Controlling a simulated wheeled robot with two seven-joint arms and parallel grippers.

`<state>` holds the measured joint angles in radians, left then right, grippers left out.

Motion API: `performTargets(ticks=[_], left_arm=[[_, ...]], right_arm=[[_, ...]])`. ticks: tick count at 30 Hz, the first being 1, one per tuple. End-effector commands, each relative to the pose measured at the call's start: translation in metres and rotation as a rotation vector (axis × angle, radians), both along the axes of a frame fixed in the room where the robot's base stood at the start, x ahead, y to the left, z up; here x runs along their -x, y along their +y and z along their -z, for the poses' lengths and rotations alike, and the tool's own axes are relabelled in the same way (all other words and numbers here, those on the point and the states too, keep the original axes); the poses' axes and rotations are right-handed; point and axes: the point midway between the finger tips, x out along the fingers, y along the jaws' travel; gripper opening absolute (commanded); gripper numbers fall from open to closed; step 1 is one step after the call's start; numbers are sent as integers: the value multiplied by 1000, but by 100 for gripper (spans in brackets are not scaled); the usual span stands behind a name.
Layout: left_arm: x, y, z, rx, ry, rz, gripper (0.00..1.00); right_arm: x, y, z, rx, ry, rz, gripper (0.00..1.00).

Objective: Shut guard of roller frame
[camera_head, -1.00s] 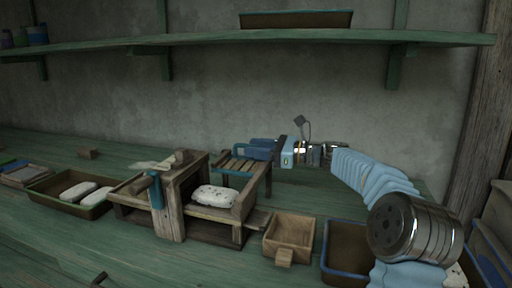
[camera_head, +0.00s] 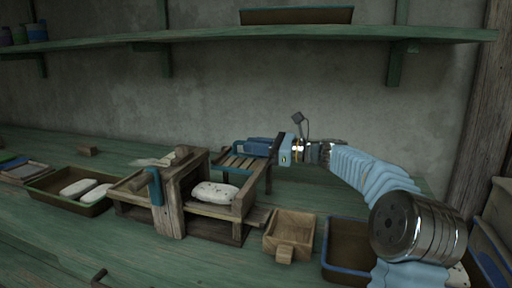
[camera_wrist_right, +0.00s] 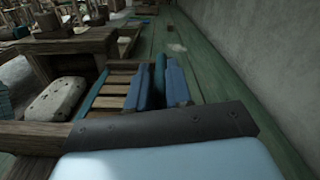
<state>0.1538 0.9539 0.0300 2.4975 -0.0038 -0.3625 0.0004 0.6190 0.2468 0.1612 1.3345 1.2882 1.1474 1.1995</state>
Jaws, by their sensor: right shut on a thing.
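The roller frame is a wooden stand (camera_head: 172,208) with a white speckled roller-like piece (camera_head: 213,192) lying in it. A slatted wooden panel (camera_head: 238,161), which looks like the guard, lies at its back right; it also shows in the right wrist view (camera_wrist_right: 116,89). My right gripper (camera_head: 257,147) is at the panel's far side. In the right wrist view its blue fingers (camera_wrist_right: 158,85) are closed around a thin teal strip along the slats' edge. The strip's join to the panel is partly hidden by the fingers. My left gripper is not in view.
A small wooden box (camera_head: 290,230) and a blue-rimmed tray (camera_head: 346,275) stand right of the frame. A tray with white pieces (camera_head: 44,190) lies to the left. A green shelf (camera_head: 300,37) spans the wall above. The bench behind the frame is mostly clear.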

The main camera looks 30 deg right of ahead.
Motion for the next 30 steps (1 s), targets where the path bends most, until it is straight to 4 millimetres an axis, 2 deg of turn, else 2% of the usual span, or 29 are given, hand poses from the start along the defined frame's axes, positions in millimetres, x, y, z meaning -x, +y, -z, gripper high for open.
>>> performTargets(ticks=[1,6,12,17,25,26,30], left_arm=[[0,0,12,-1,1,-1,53],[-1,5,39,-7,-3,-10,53],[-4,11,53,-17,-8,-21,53],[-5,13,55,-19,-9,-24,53],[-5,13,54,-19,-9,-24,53],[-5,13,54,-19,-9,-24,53],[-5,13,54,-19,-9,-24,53]], right_arm=[[8,9,3,4,-6,-4,0],[39,46,5,4,-8,-7,0],[70,82,1,4,-8,-7,0],[79,93,0,1,-5,-6,0],[80,94,-1,1,-5,-8,0],[80,94,-1,1,-5,-8,21],[79,93,0,1,-3,-7,40]])
